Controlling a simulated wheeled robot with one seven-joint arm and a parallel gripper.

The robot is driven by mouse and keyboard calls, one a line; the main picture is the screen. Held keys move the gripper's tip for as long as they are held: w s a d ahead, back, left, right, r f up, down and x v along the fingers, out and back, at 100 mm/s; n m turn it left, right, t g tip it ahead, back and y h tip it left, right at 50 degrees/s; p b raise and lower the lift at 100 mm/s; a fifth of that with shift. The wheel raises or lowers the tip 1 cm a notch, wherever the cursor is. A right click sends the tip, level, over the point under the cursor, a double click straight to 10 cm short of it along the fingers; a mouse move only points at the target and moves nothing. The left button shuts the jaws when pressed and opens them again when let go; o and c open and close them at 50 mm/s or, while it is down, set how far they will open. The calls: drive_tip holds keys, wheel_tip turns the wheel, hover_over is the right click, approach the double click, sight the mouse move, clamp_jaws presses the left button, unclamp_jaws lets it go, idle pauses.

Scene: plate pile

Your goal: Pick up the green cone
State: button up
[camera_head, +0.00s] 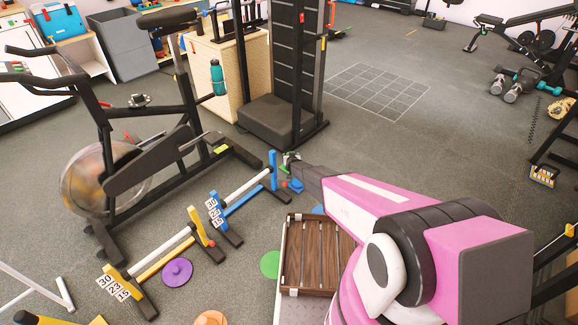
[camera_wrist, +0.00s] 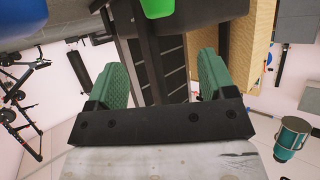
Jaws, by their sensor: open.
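A flat round green cone (camera_head: 270,264) lies on the grey floor in the head view, left of the wooden-slatted crate. My gripper (camera_head: 290,160) is at the end of the pink arm, well beyond this green piece and close to the blue hurdle. In the wrist view my gripper (camera_wrist: 162,68) has its two green-padded fingers wide apart with nothing between them. A bright green object (camera_wrist: 157,8) is cut off by the top edge there; I cannot tell if it is the cone.
A purple cone (camera_head: 177,272) and an orange cone (camera_head: 211,318) lie on the floor. A blue hurdle (camera_head: 245,190) and a yellow hurdle (camera_head: 165,250) stand left of my arm. The brown slatted crate (camera_head: 283,262) is beside my arm. An exercise bike (camera_head: 150,160) stands at left.

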drive_tip(key=shift+t, duration=0.3)
drive_tip(key=x, duration=0.2)
drive_tip(key=f+x, duration=0.1)
drive_tip(key=x, duration=0.4)
drive_tip(key=shift+s+a+f, duration=0.15)
drive_tip(key=shift+a+f, duration=0.05)
drive_tip(key=shift+f, duration=0.1)
drive_tip(key=x, duration=0.5)
drive_tip(key=shift+s+d+f, duration=0.1)
drive_tip(key=shift+s+f, duration=0.05)
drive_tip(key=shift+f, duration=0.15)
drive_tip(key=c, duration=1.3)
